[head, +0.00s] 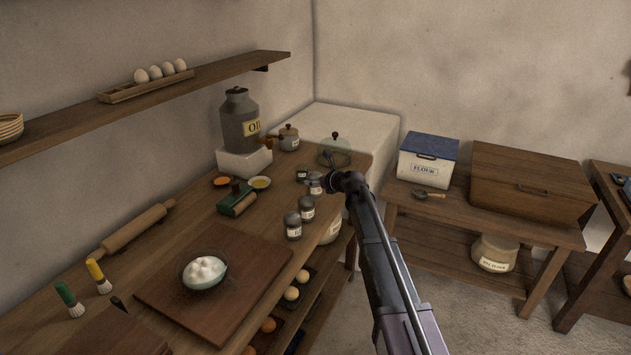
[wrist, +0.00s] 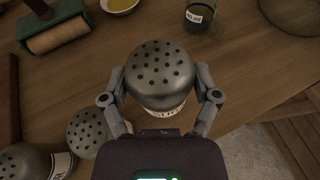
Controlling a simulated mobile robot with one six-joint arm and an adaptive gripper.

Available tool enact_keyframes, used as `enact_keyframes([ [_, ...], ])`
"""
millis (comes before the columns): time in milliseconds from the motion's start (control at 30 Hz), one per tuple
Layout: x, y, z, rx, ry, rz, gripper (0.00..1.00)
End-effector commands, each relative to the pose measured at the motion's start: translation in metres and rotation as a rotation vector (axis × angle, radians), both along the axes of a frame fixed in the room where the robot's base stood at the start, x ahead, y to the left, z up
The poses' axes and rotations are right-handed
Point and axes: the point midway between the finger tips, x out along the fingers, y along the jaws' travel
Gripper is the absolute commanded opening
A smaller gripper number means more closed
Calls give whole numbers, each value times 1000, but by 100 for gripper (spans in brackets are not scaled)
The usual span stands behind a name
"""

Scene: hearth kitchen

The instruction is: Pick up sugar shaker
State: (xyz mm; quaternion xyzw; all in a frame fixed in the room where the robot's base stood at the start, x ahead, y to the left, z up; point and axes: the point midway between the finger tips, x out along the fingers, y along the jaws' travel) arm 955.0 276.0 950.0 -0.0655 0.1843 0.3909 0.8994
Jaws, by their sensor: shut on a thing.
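My gripper (wrist: 160,82) has its two fingers on either side of a shaker (wrist: 160,62) with a domed, perforated grey metal lid. The fingers are shut on it. Its pale label shows only at the lower edge in the wrist view, and I cannot read it for sure. In the head view the held shaker (head: 315,184) is partly hidden by my gripper (head: 327,183) near the counter's right edge. It looks upright; I cannot tell whether it touches the counter. Two similar shakers (head: 306,208) (head: 293,226) stand nearer the front; they show at lower left in the wrist view (wrist: 88,131).
A small dark labelled jar (wrist: 200,16) stands just beyond the held shaker. A green-framed roller (head: 237,200) and a yellow bowl (head: 260,183) lie left of it. A glass dome (head: 334,155) stands behind. Open floor lies past the counter's right edge.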

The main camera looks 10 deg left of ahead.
Motion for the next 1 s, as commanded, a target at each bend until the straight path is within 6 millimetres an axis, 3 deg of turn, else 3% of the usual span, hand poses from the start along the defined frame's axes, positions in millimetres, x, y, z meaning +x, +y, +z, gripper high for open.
enact_keyframes([
  [33,0,0,12,0,0,0,25],
  [400,0,0,46,0,0,0,25],
  [1000,0,0,57,0,0,0,25],
])
